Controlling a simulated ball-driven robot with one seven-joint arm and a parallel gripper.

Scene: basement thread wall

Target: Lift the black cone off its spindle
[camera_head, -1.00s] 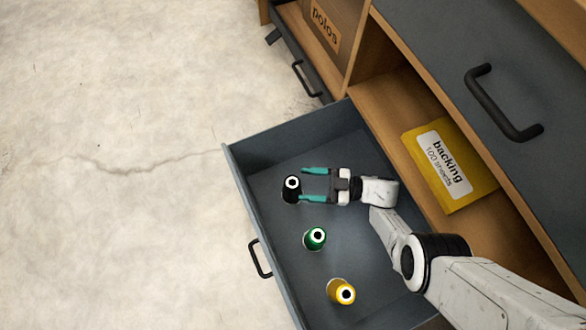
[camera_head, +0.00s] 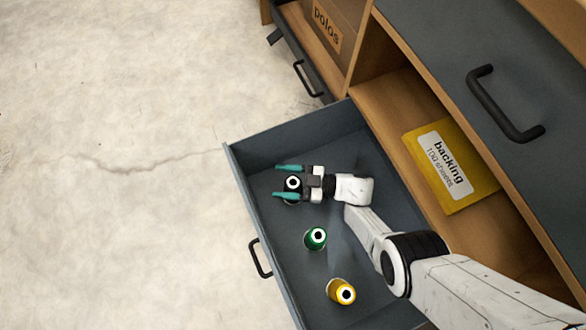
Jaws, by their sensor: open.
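The black cone (camera_head: 293,184) stands in the open grey drawer, toward its far end, with its white-ringed top facing up. My gripper (camera_head: 288,181) is open, with one teal finger on each side of the cone. The cone's top shows between the fingers. I cannot tell whether either finger touches it. The spindle under the cone is hidden.
A green cone (camera_head: 316,238) and a yellow cone (camera_head: 342,291) stand in the same drawer (camera_head: 240,180), nearer the bottom of the picture. A yellow backing pack (camera_head: 450,165) lies on the shelf at right. Drawer walls surround the cones. Bare floor lies at left.

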